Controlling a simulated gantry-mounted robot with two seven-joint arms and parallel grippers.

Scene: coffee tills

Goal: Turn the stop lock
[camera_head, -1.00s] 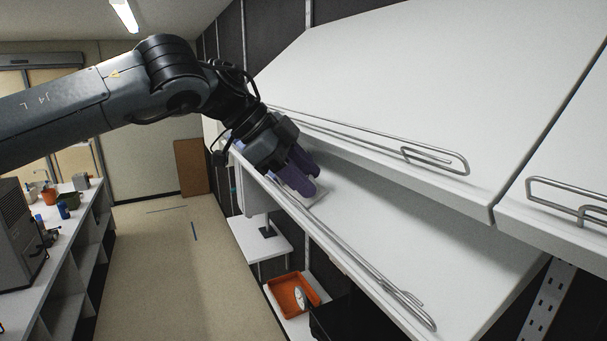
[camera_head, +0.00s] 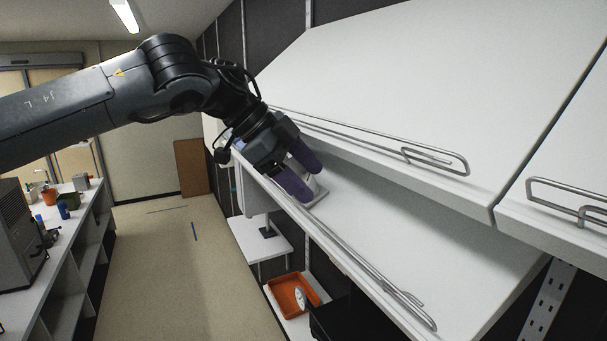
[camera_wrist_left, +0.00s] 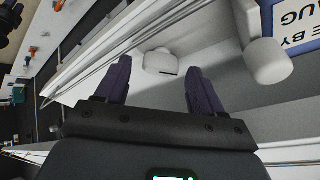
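My left gripper (camera_head: 305,180) reaches into the slot between the white cabinet's upper panel and lower shelf. Its two purple fingers are spread apart with nothing gripped between them. A small white rounded fitting (camera_wrist_left: 162,64) sits on the white surface just beyond the fingertips, between them in the wrist view. In the head view a white part (camera_head: 318,194) shows by the fingertips, partly hidden by them. A white cylindrical knob (camera_wrist_left: 268,62) stands to the right in the wrist view. I cannot tell for sure which is the stop lock. My right gripper is not in view.
The sloping upper panel (camera_head: 430,70) with its metal rail (camera_head: 440,160) hangs close above the gripper. A lower rail (camera_head: 350,260) runs along the shelf front. An orange tray (camera_head: 285,296) lies lower down. The aisle floor (camera_head: 160,270) is clear.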

